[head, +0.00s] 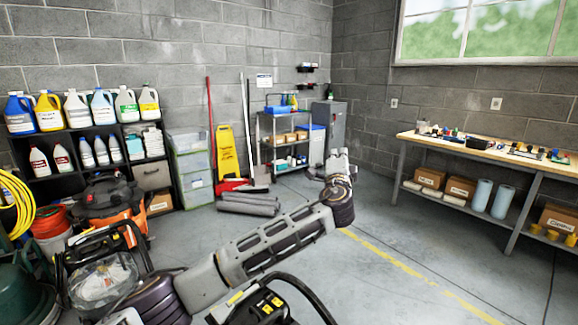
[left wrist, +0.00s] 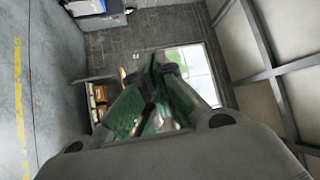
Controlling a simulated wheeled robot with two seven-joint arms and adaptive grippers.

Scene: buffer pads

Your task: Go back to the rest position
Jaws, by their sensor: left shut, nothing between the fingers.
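My left arm reaches from the lower left to the middle of the head view, raised over the open floor. Its wrist end bends up and away near the centre, where the left gripper (head: 338,160) shows small and foreshortened. In the left wrist view, the left gripper (left wrist: 156,68) has its green-sided fingers drawn together, with nothing held. It touches nothing that I can see. My right gripper is in neither view.
A workbench (head: 480,152) stands along the right wall. Black shelves with bottles (head: 75,135), a yellow floor sign (head: 227,150) and a grey cart (head: 285,140) line the back. An orange-black machine (head: 105,205) stands left. Floor right of my arm is clear.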

